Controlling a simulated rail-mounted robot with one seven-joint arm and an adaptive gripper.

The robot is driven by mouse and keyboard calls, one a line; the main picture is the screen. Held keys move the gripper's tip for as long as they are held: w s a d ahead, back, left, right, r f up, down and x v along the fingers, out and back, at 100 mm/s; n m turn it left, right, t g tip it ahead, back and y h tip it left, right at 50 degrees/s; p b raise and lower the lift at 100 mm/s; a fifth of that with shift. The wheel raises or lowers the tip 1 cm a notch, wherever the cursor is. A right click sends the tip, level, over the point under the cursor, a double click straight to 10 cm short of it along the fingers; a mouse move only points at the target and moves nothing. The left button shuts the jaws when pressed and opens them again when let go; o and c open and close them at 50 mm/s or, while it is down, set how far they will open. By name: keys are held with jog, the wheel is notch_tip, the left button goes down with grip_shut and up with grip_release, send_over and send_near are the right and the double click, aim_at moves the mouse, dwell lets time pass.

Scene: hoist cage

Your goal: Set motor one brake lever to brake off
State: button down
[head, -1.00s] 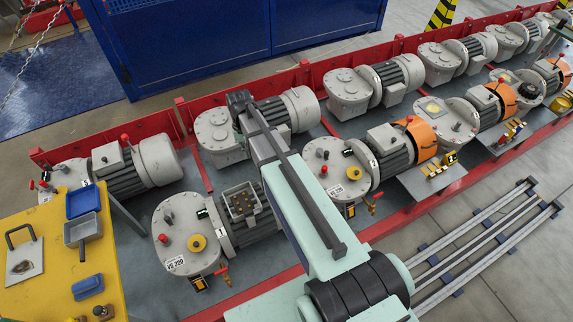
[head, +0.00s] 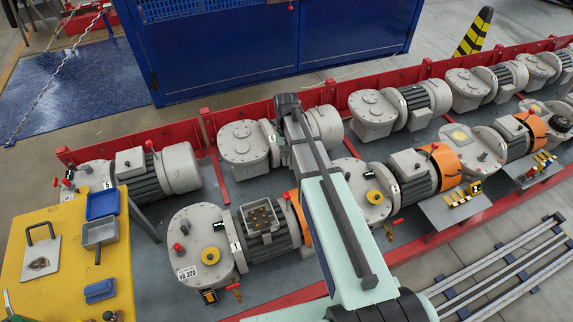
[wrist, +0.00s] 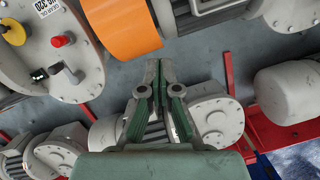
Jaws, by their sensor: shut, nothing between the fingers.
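Motor one (head: 262,222), marked 1, stands in the front row with its grey gearbox (head: 200,250) and open terminal box. Its orange end cover (head: 298,212) shows only as a strip beside my arm; an orange cover, apparently the same, is in the wrist view (wrist: 120,25). I cannot make out its brake lever; my arm hides that end in the head view. My gripper (wrist: 160,65) is shut and empty, its fingertips apart from and just below the orange cover in the wrist picture. In the head view my fingers are hidden.
Motor two's gearbox (wrist: 50,45), with red and yellow caps, is close left in the wrist view. Back-row motors (head: 243,150) stand behind. A red rail (head: 420,247) edges the bed. A yellow table (head: 65,270) holds blue trays at left.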

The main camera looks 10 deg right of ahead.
aim_at(287, 203)
jog(key=s+a+f+p, duration=0.1)
jog(key=s+f, duration=0.4)
jog(key=f, duration=0.3)
jog(key=shift+s+f, duration=0.2)
jog(key=shift+s, duration=0.15)
